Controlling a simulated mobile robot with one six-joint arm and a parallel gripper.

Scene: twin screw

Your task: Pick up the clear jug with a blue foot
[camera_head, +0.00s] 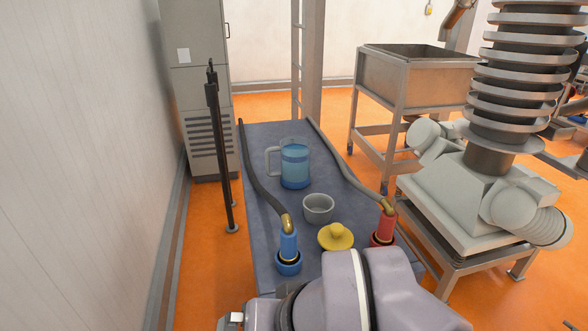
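The clear jug with a blue foot (294,164) stands upright toward the far part of the grey-blue table (262,270). It holds bluish contents, and its clear handle (273,161) points to the left. My arm fills the bottom middle of the head view. A small metallic end piece shows at the lower left of the arm, but the gripper's fingers cannot be made out. Nothing touches the jug from my arm.
A grey cup (318,208) stands in front of the jug. A yellow knobbed lid (336,237) lies nearer. A blue hose fitting (288,248) stands left and a red one (384,227) right, with dark hoses running back along both sides. A steel bin (400,80) stands behind right.

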